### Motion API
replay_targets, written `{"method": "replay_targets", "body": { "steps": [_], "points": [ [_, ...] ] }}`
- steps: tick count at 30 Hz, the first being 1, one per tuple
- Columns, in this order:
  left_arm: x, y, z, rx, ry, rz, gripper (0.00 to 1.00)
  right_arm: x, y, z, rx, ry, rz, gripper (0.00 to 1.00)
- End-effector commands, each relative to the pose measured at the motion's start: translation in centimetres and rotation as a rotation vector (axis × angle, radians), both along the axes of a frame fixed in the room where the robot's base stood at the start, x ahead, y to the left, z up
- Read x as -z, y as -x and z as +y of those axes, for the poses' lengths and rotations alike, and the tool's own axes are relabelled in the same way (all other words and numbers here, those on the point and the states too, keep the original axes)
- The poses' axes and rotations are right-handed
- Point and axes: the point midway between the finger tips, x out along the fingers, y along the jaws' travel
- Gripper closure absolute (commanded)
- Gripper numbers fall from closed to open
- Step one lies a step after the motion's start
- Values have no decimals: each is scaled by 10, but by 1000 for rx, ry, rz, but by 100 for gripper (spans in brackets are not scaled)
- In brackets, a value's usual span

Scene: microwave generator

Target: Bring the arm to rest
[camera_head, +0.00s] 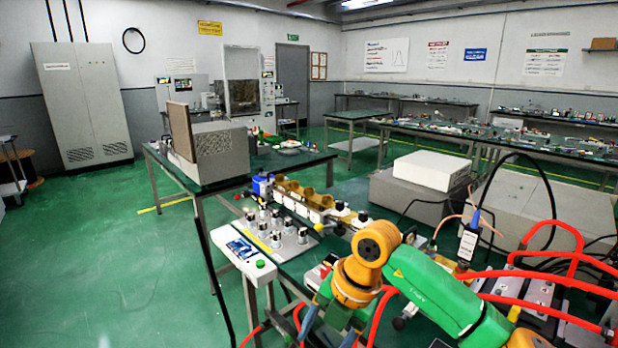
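A green and orange arm (432,284) comes in from the lower right, and I take it as my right arm. Its orange wrist (357,287) bends down toward the bottom edge, over the front of the near bench. The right gripper (333,324) shows as blue-grey parts below the wrist, partly cut off by the frame's lower edge. I cannot make out whether its fingers are apart or closed, or whether anything is between them. My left arm and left gripper are not in view.
Silver knobs (276,228) and a brass-coloured assembly (303,194) stand beyond the wrist. Red hoses (540,285) and black cables crowd the right side. A white box (432,171) sits on a grey unit. The green floor (110,265) at left is clear.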

Motion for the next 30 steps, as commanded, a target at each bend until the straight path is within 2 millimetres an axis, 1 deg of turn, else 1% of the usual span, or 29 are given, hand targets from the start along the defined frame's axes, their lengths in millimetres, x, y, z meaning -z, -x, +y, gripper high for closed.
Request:
{"method": "replay_targets", "body": {
  "steps": [1, 5, 8, 9, 11, 12, 14, 15, 17, 18, 20, 21, 22, 23, 24, 26, 27, 29, 30],
  "points": [
    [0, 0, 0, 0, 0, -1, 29, 6, 4, 9, -15, -53, 27, 31],
    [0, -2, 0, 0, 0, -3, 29, 18, 15, 42, -56, -260, 100, 31],
    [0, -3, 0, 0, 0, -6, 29, 24, 22, 73, -50, -504, 169, 31],
    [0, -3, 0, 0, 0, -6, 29, 25, 22, 84, -28, -618, 193, 31],
    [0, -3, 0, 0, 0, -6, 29, 25, 18, 98, 32, -793, 221, 31],
    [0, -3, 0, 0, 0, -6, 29, 27, 12, 103, 97, -910, 233, 31],
    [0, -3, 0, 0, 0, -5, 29, 35, -3, 104, 244, -1084, 240, 31],
    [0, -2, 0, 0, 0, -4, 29, 47, -17, 97, 383, -1190, 237, 31],
    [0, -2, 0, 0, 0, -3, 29, 76, -37, 78, 622, -1301, 219, 31],
    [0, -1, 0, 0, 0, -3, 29, 100, -47, 61, 779, -1334, 202, 31],
    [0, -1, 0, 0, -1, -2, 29, 143, -52, 33, 1008, -1338, 178, 31],
    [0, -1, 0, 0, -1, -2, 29, 172, -50, 14, 1150, -1317, 165, 31],
    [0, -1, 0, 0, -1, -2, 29, 194, -46, 0, 1248, -1292, 157, 31],
    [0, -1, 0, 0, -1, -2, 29, 216, -40, -14, 1343, -1260, 151, 31],
    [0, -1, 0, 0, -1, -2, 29, 245, -28, -31, 1461, -1209, 145, 31],
    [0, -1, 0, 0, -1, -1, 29, 286, -4, -55, 1623, -1117, 142, 31],
    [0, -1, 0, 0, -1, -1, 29, 312, 15, -70, 1722, -1045, 145, 31],
    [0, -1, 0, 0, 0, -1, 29, 348, 49, -90, 1856, -929, 153, 31],
    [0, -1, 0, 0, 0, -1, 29, 369, 74, -103, 1938, -846, 163, 31]
  ]
}}
